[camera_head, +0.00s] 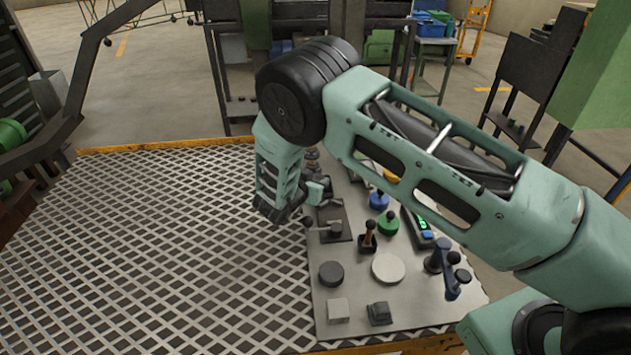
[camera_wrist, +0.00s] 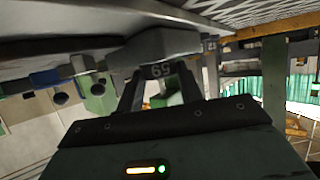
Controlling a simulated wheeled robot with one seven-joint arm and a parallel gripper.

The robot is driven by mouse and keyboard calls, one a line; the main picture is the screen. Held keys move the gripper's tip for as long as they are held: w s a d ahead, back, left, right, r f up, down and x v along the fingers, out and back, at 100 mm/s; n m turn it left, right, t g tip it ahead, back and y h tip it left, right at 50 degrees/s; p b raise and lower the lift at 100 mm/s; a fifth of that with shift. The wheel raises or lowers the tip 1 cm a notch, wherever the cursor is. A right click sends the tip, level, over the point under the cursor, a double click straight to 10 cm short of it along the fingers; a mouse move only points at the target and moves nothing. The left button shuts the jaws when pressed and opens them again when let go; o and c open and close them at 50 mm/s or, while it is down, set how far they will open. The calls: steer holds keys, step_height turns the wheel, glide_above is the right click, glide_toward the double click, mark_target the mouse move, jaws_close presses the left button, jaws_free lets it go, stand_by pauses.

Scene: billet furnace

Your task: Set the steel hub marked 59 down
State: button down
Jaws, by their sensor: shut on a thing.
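My gripper (camera_wrist: 160,90) is shut on a grey steel hub (camera_wrist: 165,43), whose dark face carries a two-digit mark that looks like 59 or 69. The wrist view appears upside down. The hub is close to the grey panel surface there; I cannot tell whether it touches. In the head view my gripper (camera_head: 316,192) is low at the left edge of the grey panel (camera_head: 330,258), beside a dark square plate (camera_head: 338,234). The hub cannot be made out clearly in the head view.
The panel holds a black disc (camera_head: 331,273), a pale disc (camera_head: 388,268), a grey block (camera_head: 338,310), a blue knob (camera_head: 378,201), a green knob (camera_head: 388,223) and a handheld device (camera_head: 420,230). The metal grating (camera_head: 170,250) at left is clear.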

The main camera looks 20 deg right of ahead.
steer(key=shift+f, duration=0.25)
steer(key=shift+f, duration=0.15)
steer(key=c, duration=1.2)
jaws_free()
